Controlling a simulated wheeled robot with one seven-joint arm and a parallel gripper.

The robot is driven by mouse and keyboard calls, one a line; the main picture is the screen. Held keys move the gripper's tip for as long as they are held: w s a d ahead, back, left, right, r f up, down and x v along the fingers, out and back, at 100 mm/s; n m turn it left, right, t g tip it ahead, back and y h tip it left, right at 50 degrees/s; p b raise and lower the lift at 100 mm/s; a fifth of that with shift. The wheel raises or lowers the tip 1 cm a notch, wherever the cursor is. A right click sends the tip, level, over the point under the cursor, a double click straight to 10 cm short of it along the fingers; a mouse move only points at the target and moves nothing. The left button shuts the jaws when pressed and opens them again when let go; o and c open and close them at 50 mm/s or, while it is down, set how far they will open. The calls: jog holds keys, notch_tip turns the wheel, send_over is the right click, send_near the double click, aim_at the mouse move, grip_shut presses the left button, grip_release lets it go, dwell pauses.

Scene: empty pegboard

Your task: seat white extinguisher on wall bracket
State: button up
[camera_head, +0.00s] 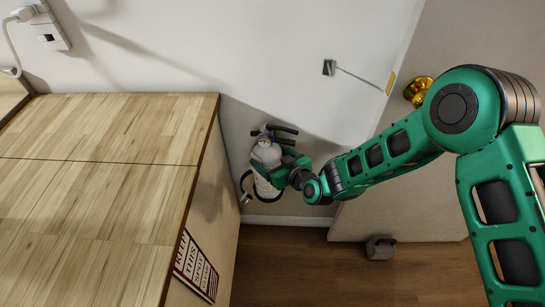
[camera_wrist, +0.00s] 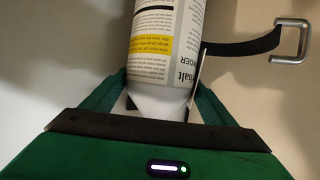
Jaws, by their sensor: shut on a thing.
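The white extinguisher (camera_head: 267,150) stands roughly upright close to the wall, beside the wooden cabinet. It has black handles on top. My gripper (camera_wrist: 160,105) is shut on its white body, whose printed label with a yellow patch (camera_wrist: 152,46) shows in the wrist view. A black strap-like band (camera_wrist: 243,48) runs right from the body to a metal buckle (camera_wrist: 291,41). A black curved band (camera_head: 244,181) also shows around the lower body in the head view. I cannot tell whether it belongs to the wall bracket. The bracket's back and its contact with the extinguisher are hidden.
The wooden cabinet (camera_head: 95,165) is close on the left. A door with a brass knob (camera_head: 416,90) is on the right, with a grey block (camera_head: 380,248) at its foot. A small dark fixture (camera_head: 329,67) sticks out of the wall. Wooden floor lies below.

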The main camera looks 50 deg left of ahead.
jog(key=o, duration=2.1)
jog(key=shift+w+a+r, duration=0.1)
jog(key=shift+r, duration=0.1)
jog(key=shift+d+f, duration=0.25)
jog(key=shift+f, duration=0.15)
jog(key=v, duration=1)
jog(key=shift+d+r, duration=0.25)
jog(key=shift+r, duration=0.15)
